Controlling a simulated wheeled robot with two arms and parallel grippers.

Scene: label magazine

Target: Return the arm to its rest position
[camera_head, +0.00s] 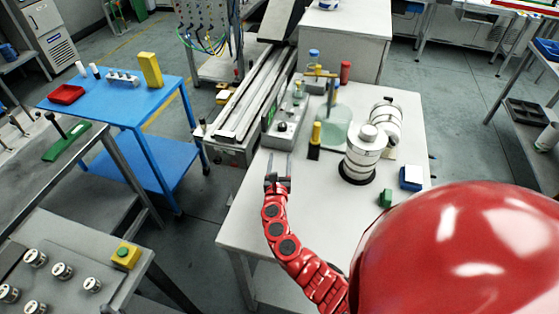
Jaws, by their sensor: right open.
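My right gripper (279,160) is at the end of the red arm that comes up from the bottom of the head view. Its two fingers are spread and point away from me, with nothing between them. It is over the left part of the white table (240,221), just in front of a grey device (285,127) with a small green screen. I cannot tell its exact height above the table. My left gripper is not in view.
On the white table stand a white jointed machine (362,155), a yellow-and-black bottle (315,141) and a blue-and-white box (411,178). A conveyor (245,97) runs behind. A blue table (118,107) stands left. A large red shape hides the lower right.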

